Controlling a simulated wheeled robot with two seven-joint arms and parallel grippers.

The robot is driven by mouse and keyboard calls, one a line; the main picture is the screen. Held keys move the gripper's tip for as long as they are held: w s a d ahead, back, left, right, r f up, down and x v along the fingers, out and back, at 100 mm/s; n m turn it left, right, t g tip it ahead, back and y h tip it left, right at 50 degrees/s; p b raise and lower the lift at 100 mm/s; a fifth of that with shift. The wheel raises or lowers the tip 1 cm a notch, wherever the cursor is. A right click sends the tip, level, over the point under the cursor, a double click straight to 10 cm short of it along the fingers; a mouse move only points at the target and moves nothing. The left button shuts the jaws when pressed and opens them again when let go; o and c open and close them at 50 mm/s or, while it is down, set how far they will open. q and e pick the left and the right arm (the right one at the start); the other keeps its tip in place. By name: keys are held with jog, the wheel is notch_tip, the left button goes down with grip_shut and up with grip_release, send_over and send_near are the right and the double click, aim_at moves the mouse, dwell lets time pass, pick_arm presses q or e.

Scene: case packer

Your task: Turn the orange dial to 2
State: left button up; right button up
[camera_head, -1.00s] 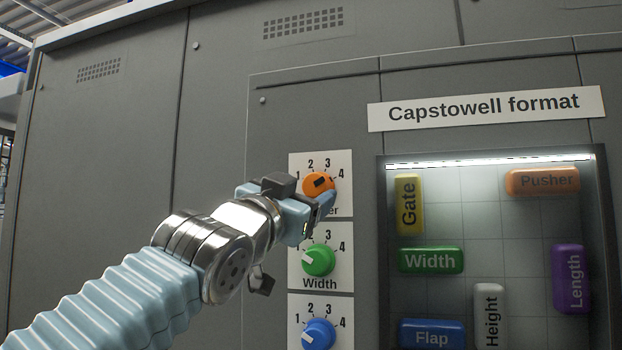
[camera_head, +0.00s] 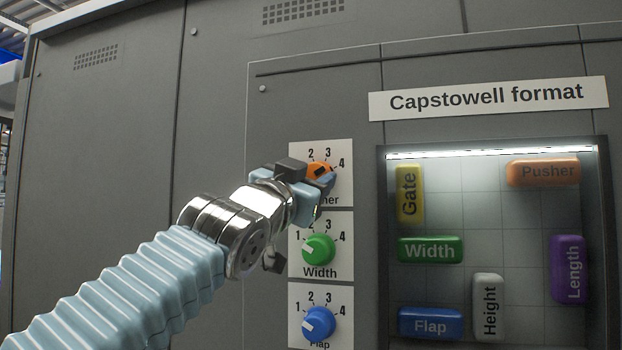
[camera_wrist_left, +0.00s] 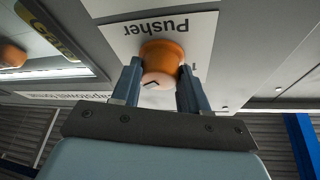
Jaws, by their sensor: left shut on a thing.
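The orange dial (camera_head: 319,169) is the top one on the panel, on a white plate with numbers 2, 3 and 4 showing; the 1 is hidden behind my gripper. My left gripper (camera_head: 318,181) is shut on the dial. In the left wrist view the orange dial (camera_wrist_left: 162,62) sits between the two blue fingers of the left gripper (camera_wrist_left: 160,80), and its plate reads "Pusher" upside down. A dark mark shows on the dial's face, but which number it points to is unclear. My right gripper is not in view.
Below are a green Width dial (camera_head: 319,249) and a blue Flap dial (camera_head: 319,322), both pointing near 1. To the right, a lit recessed window (camera_head: 490,155) holds coloured labelled blocks, including an orange Pusher block (camera_head: 543,172). Grey cabinet doors fill the left.

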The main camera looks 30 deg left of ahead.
pick_arm(q)
jog(key=shift+f+n+y, duration=0.1)
jog(key=shift+n+y, duration=0.3)
jog(key=n+y, duration=0.2)
jog(key=n, duration=0.2)
jog(key=n+y+b, duration=0.1)
jog(key=n+y, duration=0.2)
jog(key=n, duration=0.2)
jog(key=shift+d+n+g, duration=0.2)
jog(key=shift+n+g, duration=0.1)
jog(key=shift+g, duration=0.1)
jog(key=n, duration=0.2)
jog(key=n+g+y+p, duration=0.1)
jog(key=shift+d+r+n+y, duration=0.1)
jog(key=shift+r+n+y, duration=0.1)
jog(key=shift+n+y, duration=0.15)
jog(key=n+p, duration=0.1)
jog(key=n, duration=0.1)
jog(key=n+g+y+p, duration=0.1)
jog(key=n, duration=0.1)
jog(key=shift+r+y, duration=0.1)
jog(key=shift+y, duration=0.15)
jog(key=shift+w+d+n+g+y+p, duration=0.1)
jog(key=shift+n+g+y+p, duration=0.15)
jog(key=shift+n+g+p, duration=0.6)
jog(key=shift+n+g+y+p, duration=0.25)
jog(key=shift+n+p, duration=0.1)
jog(key=shift+n, duration=0.95)
